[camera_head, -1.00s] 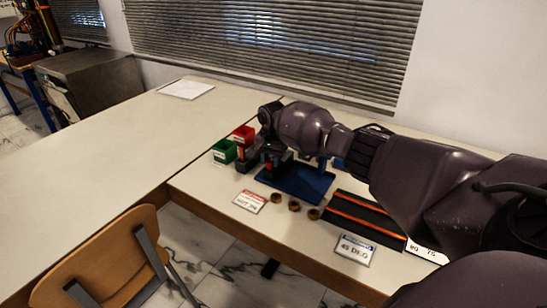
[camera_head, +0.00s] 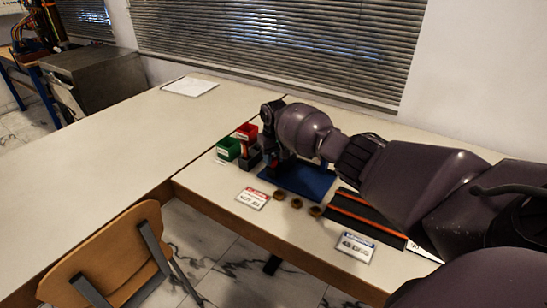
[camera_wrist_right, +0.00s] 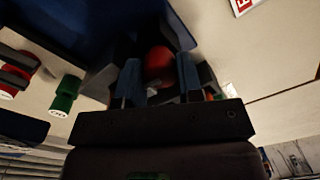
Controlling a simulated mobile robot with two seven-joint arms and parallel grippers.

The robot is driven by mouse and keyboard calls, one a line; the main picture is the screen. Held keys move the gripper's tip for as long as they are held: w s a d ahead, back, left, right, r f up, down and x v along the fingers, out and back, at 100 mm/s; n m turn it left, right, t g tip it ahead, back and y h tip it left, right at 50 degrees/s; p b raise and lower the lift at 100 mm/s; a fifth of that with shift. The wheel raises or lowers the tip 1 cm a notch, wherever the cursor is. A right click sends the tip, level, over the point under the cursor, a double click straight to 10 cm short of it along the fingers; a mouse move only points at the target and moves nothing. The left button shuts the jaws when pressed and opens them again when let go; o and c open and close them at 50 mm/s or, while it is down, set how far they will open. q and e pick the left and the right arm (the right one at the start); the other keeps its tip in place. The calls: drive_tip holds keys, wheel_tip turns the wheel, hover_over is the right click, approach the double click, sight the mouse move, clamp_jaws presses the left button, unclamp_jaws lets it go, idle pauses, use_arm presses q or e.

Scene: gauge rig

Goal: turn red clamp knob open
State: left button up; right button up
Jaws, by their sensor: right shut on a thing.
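The red clamp knob (camera_wrist_right: 160,64) shows in the right wrist view as a rounded red shape between my two fingers. My right gripper (camera_wrist_right: 159,78) is shut on it, one blue-grey finger on each side. In the head view my right gripper (camera_head: 269,156) is low over the left end of the blue rig plate (camera_head: 315,184). My own wrist and arm hide most of the knob and rig there. How far the knob is turned cannot be told. My left gripper is not in view.
A red bin (camera_head: 247,131) and a green bin (camera_head: 228,148) stand left of the rig. In front lie a red-headed card (camera_head: 253,198), several brass pieces (camera_head: 296,203), a black rack with orange stripes (camera_head: 350,213) and a blue-headed card (camera_head: 348,247). The left table is mostly clear.

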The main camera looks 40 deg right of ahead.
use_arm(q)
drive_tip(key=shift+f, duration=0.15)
use_arm(e)
drive_tip(key=shift+a+f+n, duration=0.15)
drive_tip(key=shift+n, duration=0.8)
drive_tip(key=shift+a+f+n, duration=0.1)
drive_tip(key=shift+n, duration=0.85)
drive_tip(key=o, duration=0.9)
drive_tip(key=shift+d+r, duration=0.1)
drive_tip(key=shift+r, duration=0.05)
drive_tip(key=shift+w+d+r, duration=0.1)
drive_tip(key=shift+d+r, duration=0.1)
drive_tip(key=shift+r, duration=0.05)
drive_tip(key=shift+w+r+p, duration=0.1)
drive_tip(key=shift+r+p, duration=0.4)
drive_tip(key=shift+r, duration=0.35)
drive_tip(key=r+p, duration=0.1)
drive_tip(key=r, duration=0.1)
drive_tip(key=r+p, duration=0.1)
drive_tip(key=p, duration=0.1)
drive_tip(key=r+p, duration=0.2)
drive_tip(key=shift+a+r, duration=0.25)
drive_tip(key=shift+r, duration=0.05)
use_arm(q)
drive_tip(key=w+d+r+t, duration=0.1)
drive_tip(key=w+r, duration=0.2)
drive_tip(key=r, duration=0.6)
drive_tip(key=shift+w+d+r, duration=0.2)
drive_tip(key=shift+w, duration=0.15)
